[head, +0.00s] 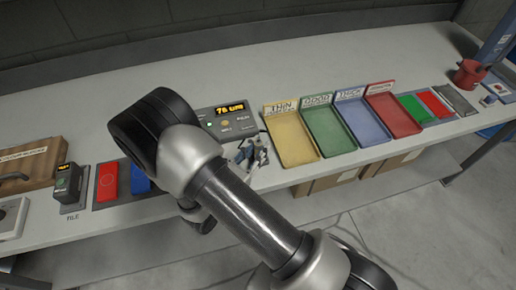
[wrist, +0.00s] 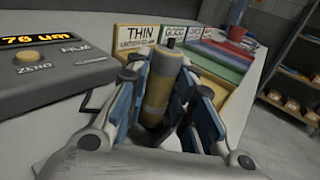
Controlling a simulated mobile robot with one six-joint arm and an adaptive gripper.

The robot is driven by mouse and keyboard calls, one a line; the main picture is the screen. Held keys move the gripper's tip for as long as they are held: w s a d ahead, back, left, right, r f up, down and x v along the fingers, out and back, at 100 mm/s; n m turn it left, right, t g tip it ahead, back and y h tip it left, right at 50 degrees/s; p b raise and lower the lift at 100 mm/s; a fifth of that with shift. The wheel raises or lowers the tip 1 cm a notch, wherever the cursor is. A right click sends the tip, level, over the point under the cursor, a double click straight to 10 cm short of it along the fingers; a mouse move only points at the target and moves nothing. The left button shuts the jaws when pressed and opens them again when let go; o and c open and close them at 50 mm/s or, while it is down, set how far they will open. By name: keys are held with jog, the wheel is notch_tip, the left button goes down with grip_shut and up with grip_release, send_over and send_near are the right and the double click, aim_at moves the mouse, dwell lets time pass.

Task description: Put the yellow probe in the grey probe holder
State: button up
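The yellow probe (wrist: 158,92), a cylinder with a grey upper end, stands between the fingers of my gripper (wrist: 165,105) in the wrist view. The blue-padded fingers lie close against it on both sides, and my gripper looks shut on it. Its lower end is hidden by the gripper. In the head view my gripper (head: 250,156) is small, at the front edge of the bench beside the gauge, partly behind my arm. I cannot make out the grey probe holder clearly in either view.
The gauge (head: 224,121) reads 76 um. Yellow (head: 291,138), green (head: 329,131), blue (head: 362,122) and red (head: 394,112) trays stand to its right. The bench's back strip is clear.

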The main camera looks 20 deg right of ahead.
jog(key=o, duration=0.4)
jog(key=v, duration=1.2)
jog(key=shift+s, duration=0.1)
